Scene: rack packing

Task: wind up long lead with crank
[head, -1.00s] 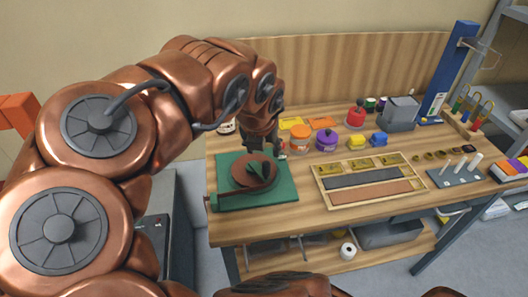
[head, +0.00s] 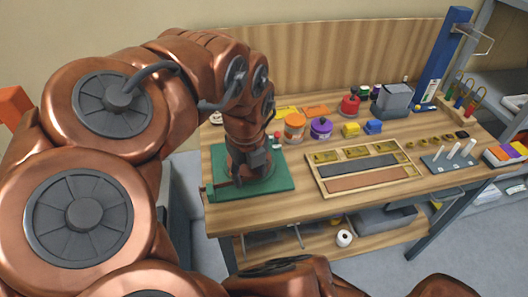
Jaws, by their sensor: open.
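A green board (head: 283,181) lies at the left end of the workbench. A brown winding reel (head: 266,174) sits on it, mostly hidden behind my gripper. My gripper (head: 249,170) points down over the reel, with its dark fingers open. I cannot tell whether a finger touches the reel or a crank. A small dark red piece (head: 209,190) shows at the board's left edge; what it is cannot be made out. The long lead cannot be made out.
Right of the board is a wooden tray (head: 311,171) with grey and brown strips. Behind stand an orange jar (head: 294,127), a purple jar (head: 321,128) and yellow and blue blocks. A pegged rack (head: 447,161) is farther right. Bare bench lies in front.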

